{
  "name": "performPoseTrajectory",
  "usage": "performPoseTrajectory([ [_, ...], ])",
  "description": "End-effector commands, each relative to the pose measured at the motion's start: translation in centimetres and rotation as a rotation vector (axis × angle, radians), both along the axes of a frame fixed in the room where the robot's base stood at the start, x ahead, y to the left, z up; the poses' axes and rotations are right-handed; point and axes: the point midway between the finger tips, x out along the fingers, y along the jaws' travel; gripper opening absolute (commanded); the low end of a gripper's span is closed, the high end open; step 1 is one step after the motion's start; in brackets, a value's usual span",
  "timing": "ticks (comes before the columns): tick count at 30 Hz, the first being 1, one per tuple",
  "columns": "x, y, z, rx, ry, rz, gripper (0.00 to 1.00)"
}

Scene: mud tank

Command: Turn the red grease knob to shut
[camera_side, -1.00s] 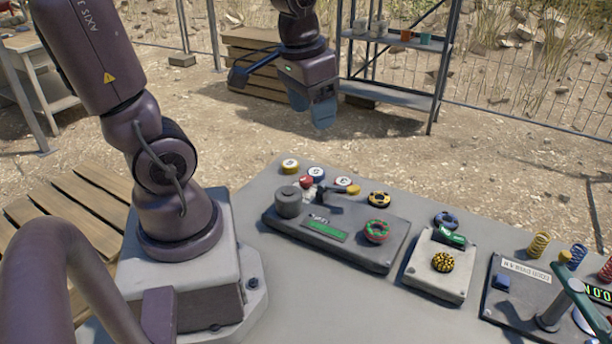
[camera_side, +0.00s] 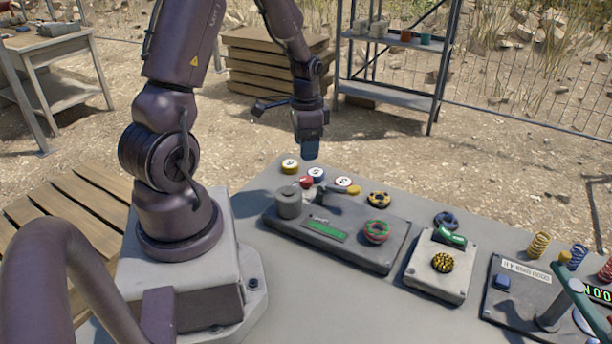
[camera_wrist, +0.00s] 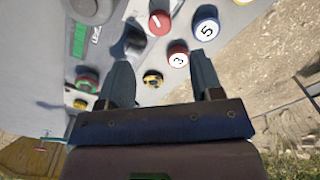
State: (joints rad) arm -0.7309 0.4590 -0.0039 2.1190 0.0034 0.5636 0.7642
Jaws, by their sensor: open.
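A round red knob with green marks (camera_side: 377,231) sits on the right part of a dark grey plate (camera_side: 345,243) on the table. It also shows at the left in the wrist view (camera_wrist: 88,79). A green label (camera_side: 325,231) lies on the plate beside it; its lettering is too small to read. My gripper (camera_side: 309,155) is above the table's back edge, behind and left of the knob, and apart from it. In the wrist view my gripper (camera_wrist: 160,62) has its two fingers wide apart with nothing held between them.
Loose numbered caps, including a blue one (camera_wrist: 205,28) and a red one (camera_wrist: 159,22), lie behind the plate. A black-and-yellow knob (camera_side: 378,199) is near them. A grey cylinder (camera_side: 288,202) and a dark lever (camera_side: 332,195) stand on the plate. A box (camera_side: 437,278) stands right.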

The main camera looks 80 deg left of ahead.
Motion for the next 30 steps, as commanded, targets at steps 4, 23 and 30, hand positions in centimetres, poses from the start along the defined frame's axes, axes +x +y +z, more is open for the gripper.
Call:
performPoseTrajectory([
  [4, -0.1, -0.1, -3.4, -0.006, 0.006, 0.001, 0.60],
  [23, 0.0, 0.0, -9.0, 0.001, -0.001, 0.002, 0.60],
  [30, 0.0, 0.0, -8.9, 0.000, 0.000, 0.002, 0.28],
])
